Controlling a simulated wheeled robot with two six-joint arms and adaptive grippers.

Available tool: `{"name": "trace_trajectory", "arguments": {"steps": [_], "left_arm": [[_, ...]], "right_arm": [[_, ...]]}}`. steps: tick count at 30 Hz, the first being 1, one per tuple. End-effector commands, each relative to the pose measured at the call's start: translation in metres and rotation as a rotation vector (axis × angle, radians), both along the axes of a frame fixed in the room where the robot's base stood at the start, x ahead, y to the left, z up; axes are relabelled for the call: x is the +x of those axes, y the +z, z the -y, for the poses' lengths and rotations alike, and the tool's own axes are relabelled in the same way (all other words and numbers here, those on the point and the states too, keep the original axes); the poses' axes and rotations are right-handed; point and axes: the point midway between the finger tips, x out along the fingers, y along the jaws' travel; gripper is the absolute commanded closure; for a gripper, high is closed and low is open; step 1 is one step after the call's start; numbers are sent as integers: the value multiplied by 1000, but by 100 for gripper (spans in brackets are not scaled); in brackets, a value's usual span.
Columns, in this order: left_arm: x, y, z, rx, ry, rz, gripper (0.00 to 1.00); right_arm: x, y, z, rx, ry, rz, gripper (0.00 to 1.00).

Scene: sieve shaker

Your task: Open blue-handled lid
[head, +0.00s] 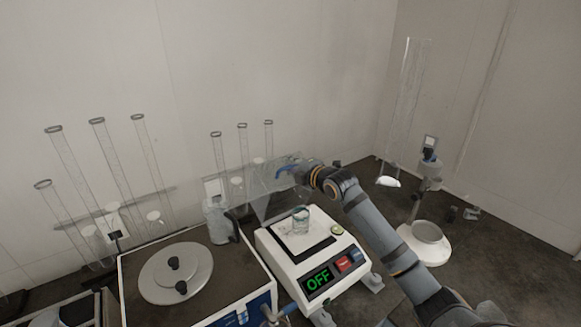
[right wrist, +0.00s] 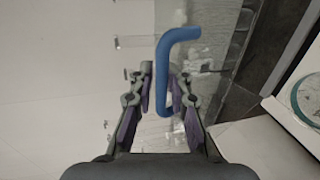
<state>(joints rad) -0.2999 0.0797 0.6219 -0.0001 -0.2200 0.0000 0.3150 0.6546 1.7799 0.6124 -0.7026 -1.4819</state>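The blue handle (head: 288,169) belongs to a clear lid (head: 262,196), which stands raised at the back of the white balance (head: 270,246). The lid is see-through, so its exact tilt is hard to tell. My right gripper (head: 291,172) is at the handle, reaching in from the right. In the right wrist view the bent blue handle (right wrist: 164,72) passes between the two fingers of my right gripper (right wrist: 160,92). Narrow gaps show beside the handle, so the fingers look open around it. My left gripper is not in view.
A glass beaker (head: 300,221) stands on the balance pan; the display reads OFF. A box with a round metal lid (head: 176,272) stands to the left. Tall glass cylinders (head: 110,170) stand along the wall. A white bowl-like device (head: 426,243) is at the right.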

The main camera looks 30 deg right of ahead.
Motion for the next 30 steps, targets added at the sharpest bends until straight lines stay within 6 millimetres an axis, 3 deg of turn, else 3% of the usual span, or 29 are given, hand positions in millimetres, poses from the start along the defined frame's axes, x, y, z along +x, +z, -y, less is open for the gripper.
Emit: {"name": "trace_trajectory", "arguments": {"steps": [10,21,25,30], "left_arm": [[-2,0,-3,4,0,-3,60],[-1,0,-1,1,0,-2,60],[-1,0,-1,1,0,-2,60],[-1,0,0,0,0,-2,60]], "right_arm": [[0,6,0,1,0,0,81],[0,81,0,1,0,2,81],[0,96,0,1,-1,1,81],[-1,100,0,1,-1,-2,81]]}}
